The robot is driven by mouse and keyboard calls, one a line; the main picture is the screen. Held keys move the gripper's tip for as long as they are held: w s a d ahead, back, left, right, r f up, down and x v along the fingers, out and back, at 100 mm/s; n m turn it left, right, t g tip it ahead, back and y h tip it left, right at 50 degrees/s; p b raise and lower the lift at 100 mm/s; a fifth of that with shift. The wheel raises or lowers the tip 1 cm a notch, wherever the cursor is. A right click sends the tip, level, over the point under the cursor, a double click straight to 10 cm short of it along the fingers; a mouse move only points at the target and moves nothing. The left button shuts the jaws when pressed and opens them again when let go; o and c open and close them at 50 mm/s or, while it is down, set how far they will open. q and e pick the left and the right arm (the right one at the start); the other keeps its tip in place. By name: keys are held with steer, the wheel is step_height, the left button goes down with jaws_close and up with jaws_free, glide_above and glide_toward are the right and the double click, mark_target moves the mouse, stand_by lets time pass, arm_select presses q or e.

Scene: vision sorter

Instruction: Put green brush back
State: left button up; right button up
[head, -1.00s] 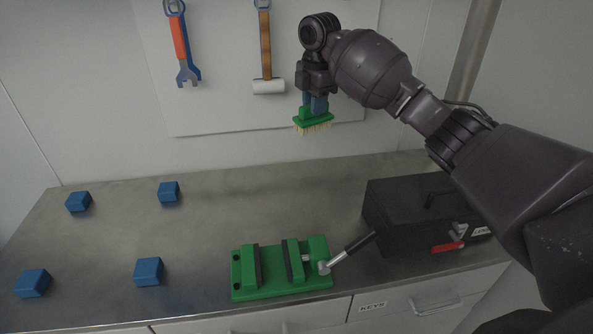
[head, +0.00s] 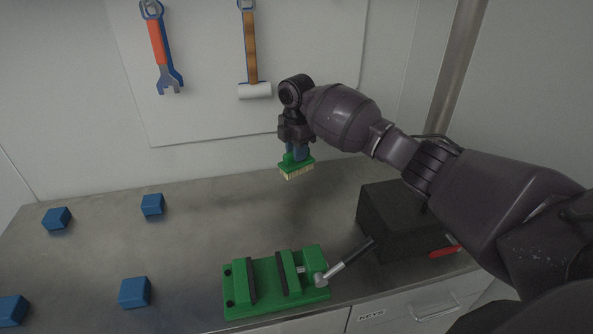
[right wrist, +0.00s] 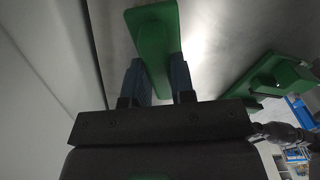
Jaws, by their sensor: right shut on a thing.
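The green brush (head: 297,166) with pale bristles is held by my right gripper (head: 297,150), bristles down, above the back of the metal bench. In the right wrist view the brush's green body (right wrist: 154,45) sits between the two blue fingers of the gripper (right wrist: 158,80), which are shut on it. Behind the brush is the white tool board (head: 200,115) on the wall. A wrench (head: 160,48) with an orange handle and a hammer (head: 251,50) with a wooden handle hang on it. My left gripper is not in view.
A green vise (head: 262,285) stands at the bench's front edge, its handle towards a black toolbox (head: 385,215) on the right. Several blue blocks (head: 134,292) lie on the left. The bench middle (head: 210,230) is clear. A drawer labelled KEYS (head: 400,312) is below.

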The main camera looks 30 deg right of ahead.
mark_target(296, 169)
step_height(296, 169, down, 6)
steer(key=shift+f, duration=0.25)
steer(key=o, duration=0.8)
steer(key=shift+o, duration=0.2)
step_height(296, 169, up, 12)
steer(key=shift+r, duration=0.1)
steer(key=shift+s, duration=0.1)
stand_by(0.6)
